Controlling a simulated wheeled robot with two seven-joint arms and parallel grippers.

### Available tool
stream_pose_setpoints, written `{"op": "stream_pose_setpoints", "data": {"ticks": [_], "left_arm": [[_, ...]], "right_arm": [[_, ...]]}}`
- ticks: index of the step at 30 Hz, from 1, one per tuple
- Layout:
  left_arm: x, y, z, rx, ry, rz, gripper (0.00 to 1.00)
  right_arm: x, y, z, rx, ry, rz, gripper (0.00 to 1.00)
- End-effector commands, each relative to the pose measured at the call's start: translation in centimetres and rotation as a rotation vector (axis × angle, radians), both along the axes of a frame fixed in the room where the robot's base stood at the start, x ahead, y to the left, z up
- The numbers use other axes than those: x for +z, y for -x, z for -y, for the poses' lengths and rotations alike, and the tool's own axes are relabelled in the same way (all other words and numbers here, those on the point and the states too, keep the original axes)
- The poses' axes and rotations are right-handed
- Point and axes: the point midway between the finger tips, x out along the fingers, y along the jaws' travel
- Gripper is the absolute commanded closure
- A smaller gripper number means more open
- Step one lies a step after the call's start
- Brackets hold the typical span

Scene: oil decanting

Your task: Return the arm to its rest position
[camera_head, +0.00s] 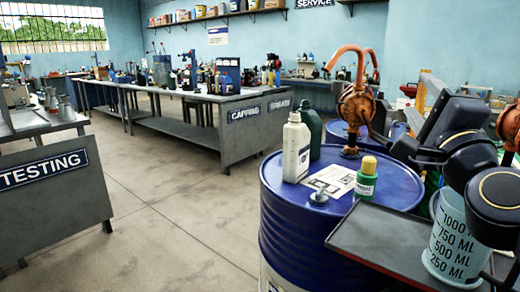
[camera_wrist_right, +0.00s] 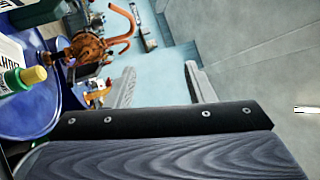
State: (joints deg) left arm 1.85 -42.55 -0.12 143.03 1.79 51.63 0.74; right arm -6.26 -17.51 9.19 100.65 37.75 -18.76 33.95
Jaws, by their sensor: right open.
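My right gripper (camera_head: 405,118) is at the right of the head view, raised behind the blue drum's right side. In the right wrist view its two grey fingers (camera_wrist_right: 161,88) stand wide apart with nothing between them. The dark arm links partly cover a clear measuring jug (camera_head: 455,245) with volume marks, which stands on a dark tray (camera_head: 390,244). My left gripper is not in view.
A blue drum (camera_head: 285,222) carries a white bottle (camera_head: 296,150), a dark green bottle (camera_head: 310,128) and a small green bottle with a yellow cap (camera_head: 366,180). A rusty hand pump (camera_head: 355,103) stands behind. Open floor (camera_head: 165,195) lies left of the drum.

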Motion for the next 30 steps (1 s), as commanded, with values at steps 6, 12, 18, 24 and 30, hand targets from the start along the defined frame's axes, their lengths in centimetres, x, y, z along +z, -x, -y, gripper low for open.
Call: {"op": "stream_pose_setpoints", "data": {"ticks": [6, 12, 18, 24, 30], "left_arm": [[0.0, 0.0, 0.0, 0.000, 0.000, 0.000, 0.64], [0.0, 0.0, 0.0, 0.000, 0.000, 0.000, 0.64], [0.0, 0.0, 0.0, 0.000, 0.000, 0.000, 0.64], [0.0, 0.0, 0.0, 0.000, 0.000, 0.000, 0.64], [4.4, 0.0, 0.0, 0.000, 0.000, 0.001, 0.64]], "right_arm": [[-15.9, 3.7, -4.5, 0.202, 0.576, -0.396, 0.51], [-28.6, 9.7, -6.1, 0.419, 0.922, -0.681, 0.51], [-36.5, 15.4, -6.5, 0.604, 1.109, -0.861, 0.51], [-42.0, 20.6, -6.6, 0.770, 1.228, -0.994, 0.51], [-38.4, 21.5, -6.5, 0.801, 1.250, -1.014, 0.51]]}}
